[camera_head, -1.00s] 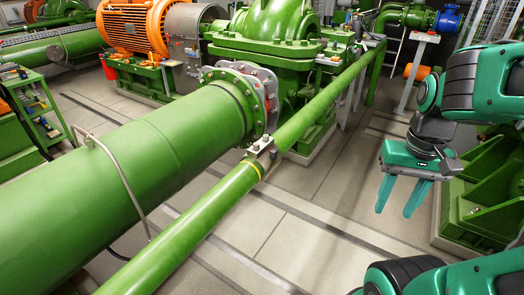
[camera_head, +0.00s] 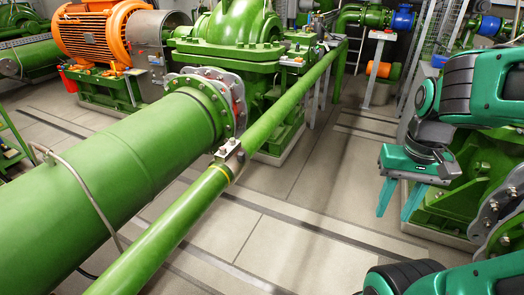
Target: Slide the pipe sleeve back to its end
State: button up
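A thin green pipe (camera_head: 285,105) runs from the bottom left up to the back right. A grey metal clamp-like fitting (camera_head: 229,151) sits on it, with a narrow yellow band (camera_head: 222,169) just on its near side. The green length on the near side of the band (camera_head: 180,217) looks slightly thicker and may be the sleeve; I cannot tell for certain. My gripper (camera_head: 398,212) hangs at the right, fingers pointing down, open and empty. It is well apart from the pipe, to the right of the fitting.
A large green pipe (camera_head: 120,165) with a bolted flange (camera_head: 222,100) lies left of the thin pipe. A green pump (camera_head: 235,45) and an orange motor (camera_head: 95,32) stand behind. Green machinery (camera_head: 460,200) stands behind my gripper. Tiled floor (camera_head: 300,215) is free between pipe and gripper.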

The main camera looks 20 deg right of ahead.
aim_at(237, 159)
jog(key=z, duration=0.6)
jog(key=k, duration=0.8)
jog(key=z, duration=0.8)
jog(key=k, duration=0.35)
jog(key=u, duration=0.05)
jog(key=i, duration=0.95)
jog(key=u, duration=1.25)
jog(key=i, duration=0.95)
jog(key=u, duration=0.45)
